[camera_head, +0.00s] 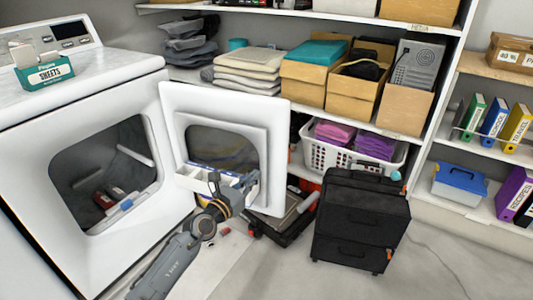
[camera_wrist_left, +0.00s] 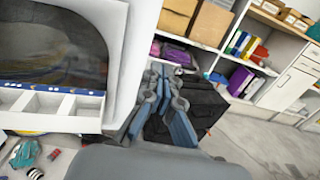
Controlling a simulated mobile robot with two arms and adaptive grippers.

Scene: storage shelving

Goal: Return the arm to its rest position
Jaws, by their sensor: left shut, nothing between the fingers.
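My left arm comes in from the bottom left in the head view. Its gripper (camera_head: 228,184) is in front of the open dryer door (camera_head: 274,140), beside a white compartment tray (camera_head: 188,180). In the left wrist view the gripper's fingers (camera_wrist_left: 163,72) are close together with nothing between them. Behind them stands a black drawer case (camera_wrist_left: 205,105). Whether the gripper touches the tray or the door cannot be told. My right gripper is in neither view.
The white dryer (camera_head: 40,150) stands open at left with items inside. The black drawer case (camera_head: 360,220) stands on the floor right of my gripper. An open dark toolbox (camera_head: 272,228) lies between them. Shelves hold a white basket (camera_head: 318,155) and boxes. Floor at bottom right is clear.

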